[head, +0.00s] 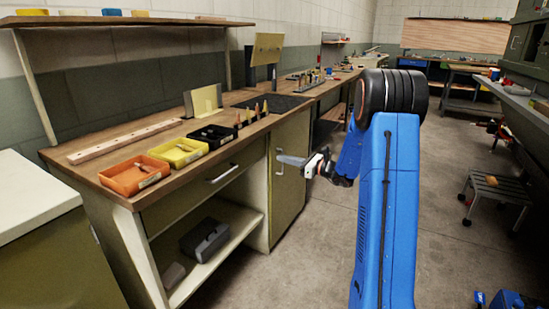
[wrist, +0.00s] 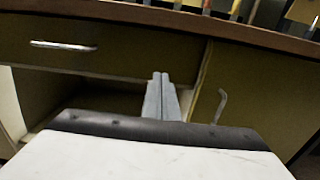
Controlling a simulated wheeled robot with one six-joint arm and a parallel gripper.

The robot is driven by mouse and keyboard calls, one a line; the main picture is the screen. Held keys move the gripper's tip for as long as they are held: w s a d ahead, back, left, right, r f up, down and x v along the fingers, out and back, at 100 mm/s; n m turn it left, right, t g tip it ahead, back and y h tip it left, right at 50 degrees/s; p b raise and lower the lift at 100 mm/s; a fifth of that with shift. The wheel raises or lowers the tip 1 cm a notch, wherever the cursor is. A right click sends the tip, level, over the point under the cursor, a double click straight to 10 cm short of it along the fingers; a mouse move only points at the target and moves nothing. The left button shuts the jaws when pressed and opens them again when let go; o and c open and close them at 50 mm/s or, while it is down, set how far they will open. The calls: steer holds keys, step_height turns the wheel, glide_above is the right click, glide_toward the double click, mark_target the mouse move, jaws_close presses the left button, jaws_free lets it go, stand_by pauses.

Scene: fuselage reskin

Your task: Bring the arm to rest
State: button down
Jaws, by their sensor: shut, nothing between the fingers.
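My gripper (head: 290,161) is at the end of my blue arm, in front of the workbench in the head view. It points left toward the cabinet front, below the level of the bench top. In the wrist view my gripper (wrist: 162,76) shows its two grey fingers side by side, closed together with nothing between them. Behind the fingers are the drawer front and the cabinet door (wrist: 235,85). The fingers look apart from the cabinet, though the exact gap is hard to judge.
The wooden workbench (head: 185,133) carries an orange bin (head: 134,178), a yellow bin (head: 179,150) and a black bin (head: 211,136). A grey step stool (head: 498,186) stands on the right. The floor (head: 300,262) between is open. A grey case (head: 206,240) lies on the lower shelf.

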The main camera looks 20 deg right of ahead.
steer(key=s+a+r+n+g+h, duration=0.15)
steer(key=s+a+n+g, duration=0.45)
steer(key=s+a, duration=0.6)
steer(key=s+a+r+n+g+y, duration=0.1)
steer(key=s+a+r+n+g, duration=0.25)
steer(key=s+a+n, duration=0.85)
steer(key=s+d+f+n+h, duration=0.1)
steer(key=s+d+n+h, duration=0.1)
steer(key=s, duration=0.7)
steer(key=s+d+f+n+h, duration=0.1)
steer(key=s+d+n+h, duration=0.1)
steer(key=s+n+h, duration=0.3)
steer(key=s+d+f+n+h, duration=0.1)
steer(key=s+d+n+h, duration=0.2)
steer(key=s, duration=1)
steer(key=shift+f+n, duration=0.3)
steer(key=shift+f, duration=0.05)
